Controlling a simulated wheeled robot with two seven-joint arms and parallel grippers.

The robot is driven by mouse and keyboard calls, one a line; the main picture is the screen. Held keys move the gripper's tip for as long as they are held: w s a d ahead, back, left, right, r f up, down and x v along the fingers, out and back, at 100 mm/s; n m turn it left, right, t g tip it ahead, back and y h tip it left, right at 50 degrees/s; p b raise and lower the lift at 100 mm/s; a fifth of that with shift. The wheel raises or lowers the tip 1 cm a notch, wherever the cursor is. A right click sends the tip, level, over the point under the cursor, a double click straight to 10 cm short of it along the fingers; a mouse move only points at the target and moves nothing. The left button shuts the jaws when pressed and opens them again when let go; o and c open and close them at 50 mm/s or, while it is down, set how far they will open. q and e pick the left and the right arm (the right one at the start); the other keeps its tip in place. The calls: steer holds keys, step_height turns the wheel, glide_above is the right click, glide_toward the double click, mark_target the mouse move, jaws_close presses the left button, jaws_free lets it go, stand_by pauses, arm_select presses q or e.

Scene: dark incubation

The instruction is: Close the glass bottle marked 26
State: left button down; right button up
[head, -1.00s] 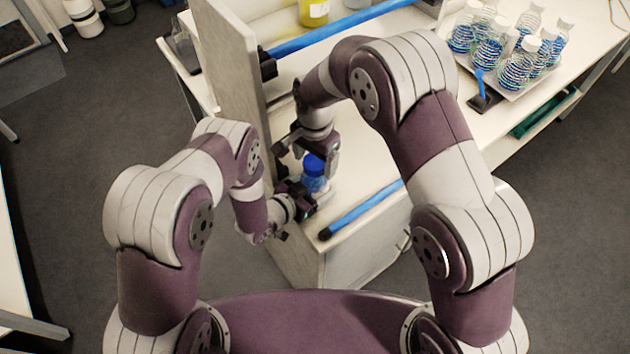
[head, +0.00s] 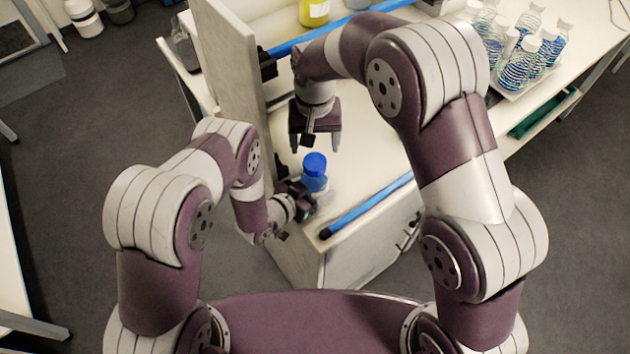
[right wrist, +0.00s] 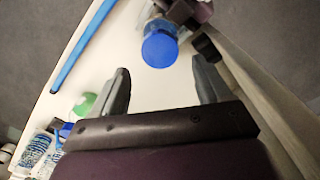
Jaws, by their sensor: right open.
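A glass bottle (head: 315,181) with a blue cap (head: 315,163) stands upright near the front left end of the white counter. The cap sits on top of the bottle and also shows in the right wrist view (right wrist: 160,50); no number is readable. My left gripper (head: 304,203) is low against the bottle's near side; its fingertips are partly hidden, so its grip is unclear. My right gripper (head: 314,148) is open and empty, pointing down above and behind the cap. In the right wrist view its fingers (right wrist: 161,67) are apart, with the cap just beyond them.
An upright panel (head: 236,80) borders the counter on the left. A blue rail (head: 367,205) runs along the front edge. A tray (head: 516,92) with several bottles stands at the right, and a yellow container (head: 314,12) at the back. The counter's middle is clear.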

mark_target(315, 161)
steer(key=n, duration=0.2)
steer(key=r+n, duration=0.1)
steer(key=n, duration=0.3)
steer(key=shift+r+n, duration=0.3)
steer(key=shift+f, duration=4.05)
steer(key=shift+c, duration=0.3)
steer(key=c, duration=1)
steer(key=o, duration=1.2)
steer(key=shift+o, duration=0.2)
